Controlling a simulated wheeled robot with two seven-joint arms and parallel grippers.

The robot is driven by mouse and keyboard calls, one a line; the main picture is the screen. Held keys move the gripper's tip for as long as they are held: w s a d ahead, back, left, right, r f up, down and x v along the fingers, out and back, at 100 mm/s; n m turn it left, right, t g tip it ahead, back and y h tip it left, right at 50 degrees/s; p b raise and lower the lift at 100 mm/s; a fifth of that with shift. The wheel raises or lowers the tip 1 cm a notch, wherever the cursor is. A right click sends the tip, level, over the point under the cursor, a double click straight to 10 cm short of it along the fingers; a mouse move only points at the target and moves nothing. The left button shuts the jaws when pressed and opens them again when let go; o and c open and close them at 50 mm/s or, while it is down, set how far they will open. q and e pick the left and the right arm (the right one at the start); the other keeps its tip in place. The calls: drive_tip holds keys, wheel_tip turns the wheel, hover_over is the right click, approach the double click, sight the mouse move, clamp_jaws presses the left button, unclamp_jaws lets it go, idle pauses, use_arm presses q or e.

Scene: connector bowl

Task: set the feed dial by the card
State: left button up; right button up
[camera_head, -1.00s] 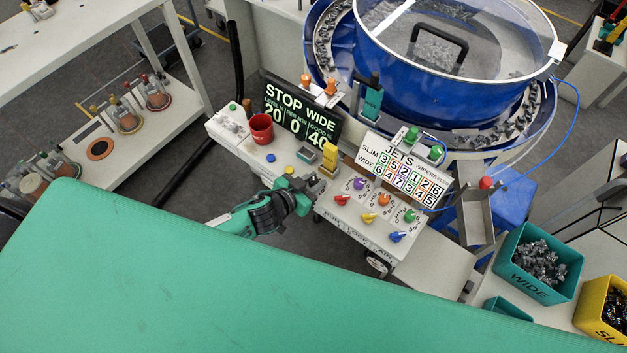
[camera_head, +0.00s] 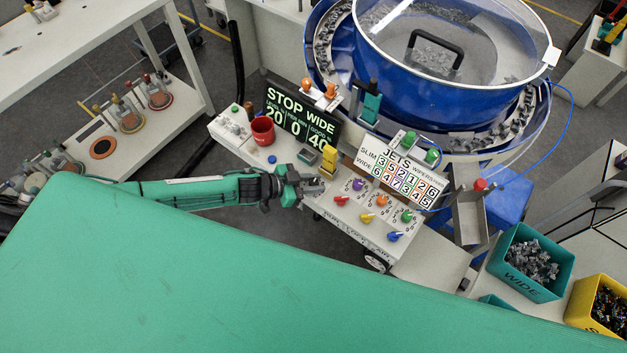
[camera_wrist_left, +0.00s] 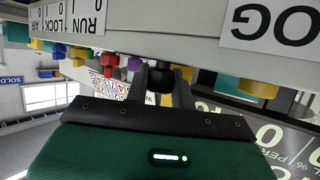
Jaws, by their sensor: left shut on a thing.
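My left gripper (camera_head: 320,187) is at the console's (camera_head: 350,222) front-left edge, below the yellow block. In the left wrist view its fingers (camera_wrist_left: 161,84) are shut around a small dark knob-like thing, apparently the feed dial; the fingers mostly hide it, and its pointer and scale cannot be read. The white card (camera_head: 402,180), headed JETS, stands behind the coloured dials, with SLIM and WIDE rows of numbers. The dark display (camera_head: 300,120) reads STOP WIDE, with 20, 0 and 40 below. My right gripper is not in view.
Coloured dials, purple (camera_head: 358,185), red (camera_head: 341,201) and blue (camera_head: 396,236) among them, sit close to the right of the gripper. A yellow block (camera_head: 328,160) and a red cup (camera_head: 263,130) are on the console. The blue bowl feeder (camera_head: 450,90) stands behind. The green surface (camera_head: 200,270) in front is clear.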

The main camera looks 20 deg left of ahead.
use_arm(q)
drive_tip(key=shift+w+r+m+g+h, duration=0.1)
drive_tip(key=shift+m+g+h, duration=0.5)
drive_tip(key=shift+m+g, duration=0.15)
drive_tip(key=shift+m, duration=0.25)
drive_tip(key=o, duration=1)
drive_tip(key=shift+g, duration=0.25)
drive_tip(key=shift+b+v, duration=2.05)
drive_tip(key=shift+v, duration=4.85)
drive_tip(key=shift+d, duration=0.1)
